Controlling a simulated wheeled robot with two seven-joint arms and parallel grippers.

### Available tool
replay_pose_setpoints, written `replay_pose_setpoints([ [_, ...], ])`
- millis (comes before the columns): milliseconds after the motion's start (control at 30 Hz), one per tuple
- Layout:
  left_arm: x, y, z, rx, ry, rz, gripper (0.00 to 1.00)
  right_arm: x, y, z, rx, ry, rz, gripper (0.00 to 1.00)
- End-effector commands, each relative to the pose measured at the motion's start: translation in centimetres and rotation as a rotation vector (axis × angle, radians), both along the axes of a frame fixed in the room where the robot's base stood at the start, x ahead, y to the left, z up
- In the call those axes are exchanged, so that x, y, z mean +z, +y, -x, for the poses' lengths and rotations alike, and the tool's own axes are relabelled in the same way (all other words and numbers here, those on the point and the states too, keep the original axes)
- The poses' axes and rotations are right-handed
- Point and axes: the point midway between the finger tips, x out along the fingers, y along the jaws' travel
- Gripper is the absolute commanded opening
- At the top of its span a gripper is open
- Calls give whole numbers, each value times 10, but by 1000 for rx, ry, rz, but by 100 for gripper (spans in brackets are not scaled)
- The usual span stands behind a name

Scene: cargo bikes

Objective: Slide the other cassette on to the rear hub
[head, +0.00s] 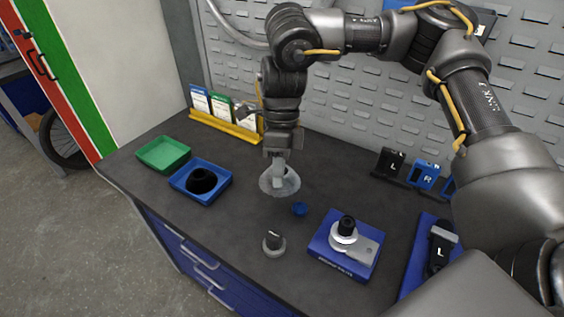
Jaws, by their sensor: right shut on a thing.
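My right gripper (278,172) points down over the middle of the bench. It is shut on a light grey, cone-shaped toothed piece (290,186), which looks like a cassette. Whether the piece touches the bench I cannot tell. A black cassette-like piece (202,179) lies in the blue tray (181,184) to the left. A silver hub (344,233) with a black top stands upright on a blue stand (326,256), to the right of and nearer than the gripper. My left gripper is not in view.
A green tray (163,153), a yellow card rack (226,127) and blue and black holders (425,176) line the bench. A blue tray with a black "L" part (441,250) is at right.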

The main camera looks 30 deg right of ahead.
Motion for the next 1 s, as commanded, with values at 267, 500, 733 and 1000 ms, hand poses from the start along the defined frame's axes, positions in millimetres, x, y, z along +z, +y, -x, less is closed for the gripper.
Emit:
replay_pose_setpoints([
  [267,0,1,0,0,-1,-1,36,1,2,17,893,0,8,0],
  [500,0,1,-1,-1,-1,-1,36,4,-9,31,1679,3,5,0],
  [733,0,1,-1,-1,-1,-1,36,7,-18,37,2109,0,0,0],
  [1000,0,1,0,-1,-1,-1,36,8,-20,38,2194,-1,-5,0],
])
